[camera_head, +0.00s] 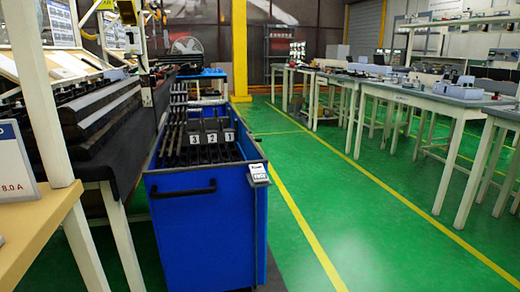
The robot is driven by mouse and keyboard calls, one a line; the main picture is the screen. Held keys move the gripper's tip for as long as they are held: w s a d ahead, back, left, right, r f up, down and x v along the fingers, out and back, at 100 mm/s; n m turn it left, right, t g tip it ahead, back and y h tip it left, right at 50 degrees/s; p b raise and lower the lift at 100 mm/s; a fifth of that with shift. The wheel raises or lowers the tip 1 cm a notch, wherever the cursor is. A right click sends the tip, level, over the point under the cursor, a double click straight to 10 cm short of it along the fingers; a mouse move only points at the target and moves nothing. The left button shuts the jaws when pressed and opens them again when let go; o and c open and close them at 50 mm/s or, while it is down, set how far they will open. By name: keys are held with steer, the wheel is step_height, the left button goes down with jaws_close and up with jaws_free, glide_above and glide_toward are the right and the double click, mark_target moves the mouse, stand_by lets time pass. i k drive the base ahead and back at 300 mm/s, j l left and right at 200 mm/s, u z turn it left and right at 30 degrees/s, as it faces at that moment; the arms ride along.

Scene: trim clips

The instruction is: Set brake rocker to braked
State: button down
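A blue cart (205,236) stands in the left middle, with a black handle (183,190) across its near end. A small pale rocker unit (258,174) with a dark lower part sits at the cart's near right top corner. It may be the brake rocker; it is too small to tell which way it is tipped. My gripper is not in view.
Dark slots with cards (211,137) numbered 3, 2 and 1 fill the cart's top. A bench with dark trim pieces (100,115) stands close on its left. A green aisle (330,205) with yellow lines is clear on its right, before a row of tables (440,103).

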mark_target(258, 173)
steer(key=i+j, duration=0.85)
steer(key=j, duration=0.3)
